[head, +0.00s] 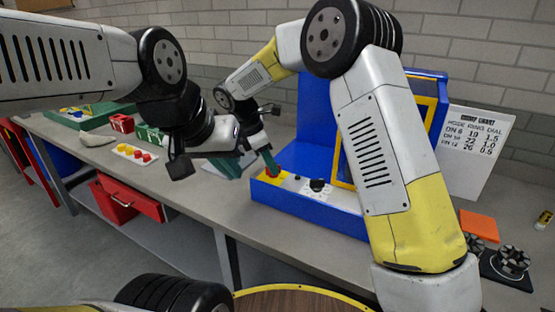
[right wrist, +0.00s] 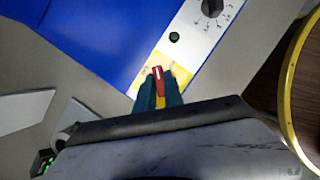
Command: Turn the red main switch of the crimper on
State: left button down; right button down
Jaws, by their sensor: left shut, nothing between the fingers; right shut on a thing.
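The blue crimper (head: 310,205) stands on the bench, with a white and yellow control strip along its front. The red main switch (head: 272,173) sits at the strip's left end. In the right wrist view the red switch (right wrist: 158,77) shows a white mark on its top, on a yellow plate (right wrist: 176,70) whose lettering I cannot read. My right gripper (head: 269,164) is shut on the switch from above, its teal fingers (right wrist: 158,92) on both sides of the knob. My left gripper (head: 231,167) is shut and empty, left of the crimper, partly hidden by its own wrist.
A black dial (head: 318,185) and a dark green button (right wrist: 174,37) are on the strip. An orange block (head: 479,224) and black die parts (head: 512,260) lie right. A tray with coloured pieces (head: 134,153) lies left.

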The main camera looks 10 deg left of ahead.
jog(key=m+g, duration=0.1)
jog(key=m, duration=0.3)
jog(key=shift+w+a+m+g, duration=0.1)
jog(key=shift+w+m+g, duration=0.05)
jog(key=shift+m+g, duration=0.2)
jog(key=m+g, duration=0.1)
jog(key=m, duration=0.3)
jog(key=shift+w+g, duration=0.1)
jog(key=shift+g, duration=0.25)
jog(key=shift+m, duration=0.25)
jog(key=c, duration=1.4)
grip_release()
jog(key=shift+c, duration=0.2)
